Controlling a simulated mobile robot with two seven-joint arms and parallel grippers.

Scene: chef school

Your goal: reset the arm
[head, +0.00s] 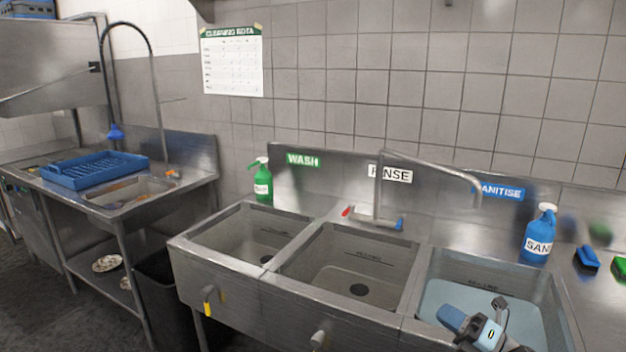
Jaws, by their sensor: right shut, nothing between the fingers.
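My right gripper (499,304) shows at the lower right, over the sanitise basin (455,262) of the three-basin sink. It is shut, and I see nothing held in it. Part of my right arm shows just below it at the bottom edge. My left gripper is not in view.
The wash basin (212,228) and rinse basin (388,244) look empty. A tap (377,190) arches between rinse and sanitise. A green spray bottle (263,184) and a blue one (538,236) stand behind the basins. A blue rack (75,172) sits on the left counter.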

